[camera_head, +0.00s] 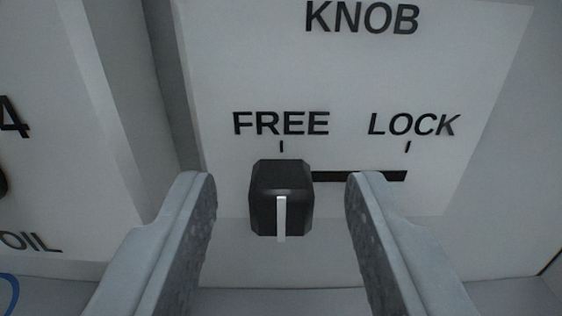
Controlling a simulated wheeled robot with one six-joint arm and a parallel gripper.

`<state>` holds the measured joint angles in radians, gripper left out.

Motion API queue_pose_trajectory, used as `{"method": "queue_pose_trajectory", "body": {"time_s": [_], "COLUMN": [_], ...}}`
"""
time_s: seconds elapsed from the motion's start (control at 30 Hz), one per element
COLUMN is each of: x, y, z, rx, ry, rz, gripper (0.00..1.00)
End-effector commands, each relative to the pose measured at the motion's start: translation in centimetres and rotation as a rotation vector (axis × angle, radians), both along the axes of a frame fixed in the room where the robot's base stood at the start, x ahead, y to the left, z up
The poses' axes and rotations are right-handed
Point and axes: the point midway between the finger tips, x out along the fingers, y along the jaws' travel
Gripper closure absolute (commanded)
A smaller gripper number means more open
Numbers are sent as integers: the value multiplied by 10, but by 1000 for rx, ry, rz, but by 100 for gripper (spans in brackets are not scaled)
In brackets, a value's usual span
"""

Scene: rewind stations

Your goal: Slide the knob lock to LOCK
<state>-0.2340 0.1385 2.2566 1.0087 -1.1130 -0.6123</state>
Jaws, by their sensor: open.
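The knob lock is a black slider block (281,198) with a white line down its front face. It sits under the FREE label and tick, at the left end of a dark horizontal slot (340,176). The slot runs right to below the LOCK label (412,125) and its tick. My gripper (281,195) is open, with one grey finger on each side of the slider. A gap shows between the slider and each finger. The right finger overlaps part of the slot in the view.
The white panel (400,70) carries the heading KNOB at the top. Another panel at the left (50,60) bears a 4 and the word OIL. A blue curved piece (10,290) shows at the lower left edge.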

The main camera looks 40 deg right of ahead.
Motion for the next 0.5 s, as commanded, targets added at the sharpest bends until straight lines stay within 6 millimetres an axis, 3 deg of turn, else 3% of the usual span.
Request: {"method": "queue_pose_trajectory", "body": {"time_s": [0.33,0.5], "x": [3,3], "y": [-2,-2], "z": [0,0], "rx": [0,0], "ry": [0,0], "rz": [0,0], "gripper": [58,90]}}
